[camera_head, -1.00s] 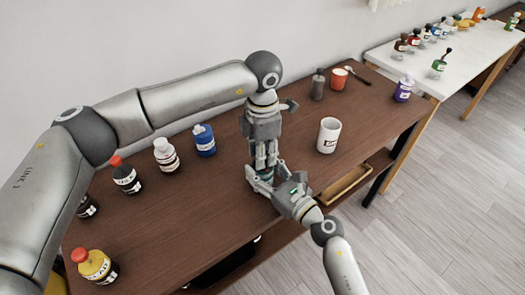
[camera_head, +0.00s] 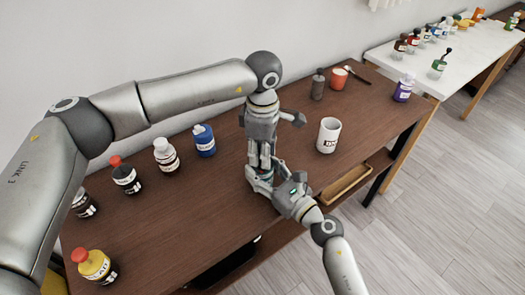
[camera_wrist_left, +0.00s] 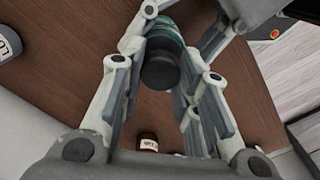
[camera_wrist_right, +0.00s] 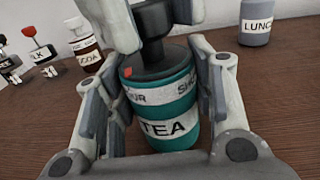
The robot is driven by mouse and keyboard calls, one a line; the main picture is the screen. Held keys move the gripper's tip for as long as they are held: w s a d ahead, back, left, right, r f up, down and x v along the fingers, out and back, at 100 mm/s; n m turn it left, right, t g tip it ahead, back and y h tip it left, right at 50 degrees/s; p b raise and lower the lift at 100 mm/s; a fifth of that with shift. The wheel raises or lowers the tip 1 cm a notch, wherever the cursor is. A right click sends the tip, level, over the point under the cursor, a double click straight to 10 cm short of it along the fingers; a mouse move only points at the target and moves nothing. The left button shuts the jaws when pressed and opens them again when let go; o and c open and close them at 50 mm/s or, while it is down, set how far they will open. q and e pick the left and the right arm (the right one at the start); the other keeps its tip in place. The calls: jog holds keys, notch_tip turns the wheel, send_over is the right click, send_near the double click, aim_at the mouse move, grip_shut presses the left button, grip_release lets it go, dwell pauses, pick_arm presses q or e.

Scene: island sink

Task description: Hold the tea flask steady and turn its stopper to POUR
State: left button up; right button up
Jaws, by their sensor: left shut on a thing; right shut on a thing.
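The tea flask (camera_wrist_right: 170,137) is a teal cylinder with a TEA label, upright on the brown table, seen in the right wrist view. A white band near its top (camera_wrist_right: 150,96) shows partly hidden lettering, ending in "UR" at left and starting "SH" at right, with a small red mark above the left word. Its dark stopper (camera_wrist_left: 160,70) shows between the left fingers in the left wrist view. My left gripper (camera_head: 260,160) comes from above and is shut on the stopper. My right gripper (camera_head: 266,180) comes low from the front right and is shut on the flask body.
A white mug (camera_head: 328,137) stands right of the grippers. A blue bottle (camera_head: 204,140) and several other bottles stand left. A grey bottle (camera_head: 318,84), an orange mug (camera_head: 338,79) and a purple bottle (camera_head: 403,90) stand at the far end. The table between is bare.

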pick_arm(q)
jog(key=m, duration=0.5)
jog(key=shift+m, duration=0.3)
jog(key=m, duration=0.4)
jog(key=shift+m, duration=0.3)
jog(key=o, duration=1)
jog(key=shift+o, duration=0.2)
notch_tip(320, 180, up, 12)
